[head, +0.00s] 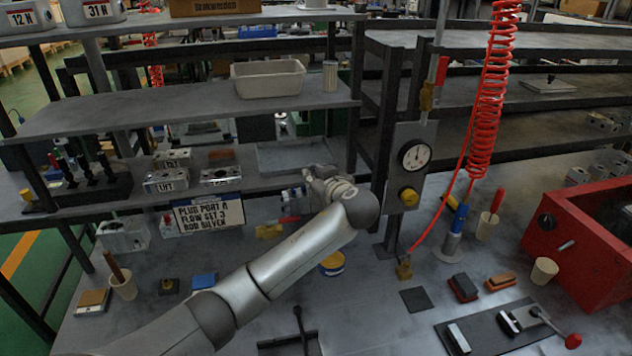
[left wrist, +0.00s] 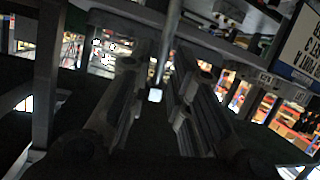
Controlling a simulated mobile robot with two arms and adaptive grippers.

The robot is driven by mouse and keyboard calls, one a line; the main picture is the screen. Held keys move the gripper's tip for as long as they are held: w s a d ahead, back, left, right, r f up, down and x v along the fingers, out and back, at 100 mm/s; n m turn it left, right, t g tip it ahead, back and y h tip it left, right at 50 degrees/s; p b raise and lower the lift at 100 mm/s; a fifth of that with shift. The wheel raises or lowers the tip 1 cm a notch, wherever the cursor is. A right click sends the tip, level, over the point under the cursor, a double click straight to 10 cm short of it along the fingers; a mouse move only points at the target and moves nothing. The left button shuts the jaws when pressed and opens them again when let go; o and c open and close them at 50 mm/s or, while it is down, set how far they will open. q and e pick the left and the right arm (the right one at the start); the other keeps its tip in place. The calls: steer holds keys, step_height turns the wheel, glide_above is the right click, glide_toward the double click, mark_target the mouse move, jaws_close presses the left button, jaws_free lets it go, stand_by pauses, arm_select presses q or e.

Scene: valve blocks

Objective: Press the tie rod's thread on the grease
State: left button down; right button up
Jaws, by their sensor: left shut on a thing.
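My left gripper (head: 300,192) is above the workbench near its back, at the end of my silver arm. In the left wrist view the gripper (left wrist: 155,100) is shut on a slim grey rod, the tie rod (left wrist: 169,50), which runs up between the fingers and shows a pale end. The thread cannot be made out. In the head view the rod is not distinct. A round yellow and blue tin (head: 332,264), possibly the grease, stands on the bench just beyond my forearm, partly hidden by it and apart from the gripper. My right gripper is not in view.
A sign (head: 208,215) stands behind the bench at left. A gauge panel (head: 408,160) stands right of my wrist, with a red coiled hose (head: 490,95) beyond. A red box (head: 590,235) is at far right. Shelves (head: 190,105) close off the back.

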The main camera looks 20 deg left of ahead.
arm_select(q)
step_height(320, 180, up, 5)
steer(key=shift+f+p, duration=0.15)
steer(key=shift+p, duration=1)
